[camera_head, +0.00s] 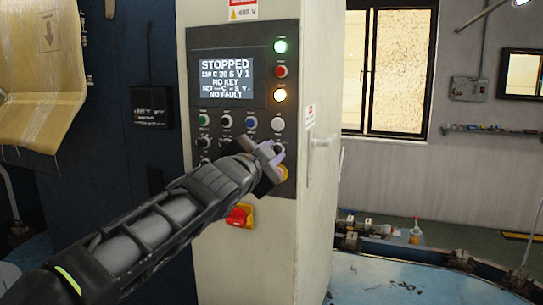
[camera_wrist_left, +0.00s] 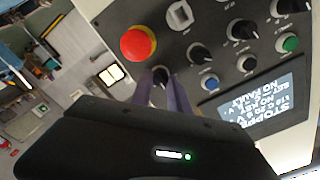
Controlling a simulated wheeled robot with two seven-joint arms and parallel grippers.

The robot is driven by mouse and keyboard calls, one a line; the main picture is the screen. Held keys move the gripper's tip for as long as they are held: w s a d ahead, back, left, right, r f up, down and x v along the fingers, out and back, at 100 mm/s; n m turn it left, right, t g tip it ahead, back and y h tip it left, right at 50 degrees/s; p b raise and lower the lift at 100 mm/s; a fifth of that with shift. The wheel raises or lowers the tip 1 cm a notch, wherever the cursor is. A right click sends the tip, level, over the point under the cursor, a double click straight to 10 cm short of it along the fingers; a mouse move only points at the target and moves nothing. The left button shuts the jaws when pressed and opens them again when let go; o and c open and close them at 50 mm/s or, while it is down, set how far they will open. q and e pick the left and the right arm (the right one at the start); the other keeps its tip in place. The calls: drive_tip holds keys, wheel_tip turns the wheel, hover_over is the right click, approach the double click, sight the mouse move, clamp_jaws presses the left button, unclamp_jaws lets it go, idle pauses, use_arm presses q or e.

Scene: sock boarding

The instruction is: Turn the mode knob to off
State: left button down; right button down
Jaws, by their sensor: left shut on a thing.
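The control panel (camera_head: 241,92) is on the front of a pale cabinet. My left gripper (camera_head: 275,151) reaches its right side, below the white button (camera_head: 278,124). In the left wrist view the purple fingers of my left gripper (camera_wrist_left: 169,83) are shut on a small black knob (camera_wrist_left: 160,74), near the red emergency stop (camera_wrist_left: 138,43). The fingers hide part of the knob, and its label is too small to read, so I cannot tell its setting. Other black knobs (camera_wrist_left: 199,53) stand beside it. My right gripper is not in view.
The screen (camera_head: 227,77) reads STOPPED, NO KEY and NO FAULT. The green lamp (camera_head: 280,46) and amber lamp (camera_head: 279,95) look lit. A red and yellow switch (camera_head: 239,215) sits below my arm. A blue surface (camera_head: 385,278) lies right of the cabinet.

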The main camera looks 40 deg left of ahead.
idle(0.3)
use_arm(q)
drive_tip(key=c, duration=1.3)
unclamp_jaws()
drive_tip(key=shift+o, duration=0.2)
drive_tip(key=b+v, duration=0.1)
drive_tip(key=v, duration=0.6)
drive_tip(key=shift+s+b, duration=0.35)
drive_tip(key=shift+b, duration=0.05)
drive_tip(key=shift+d, duration=0.1)
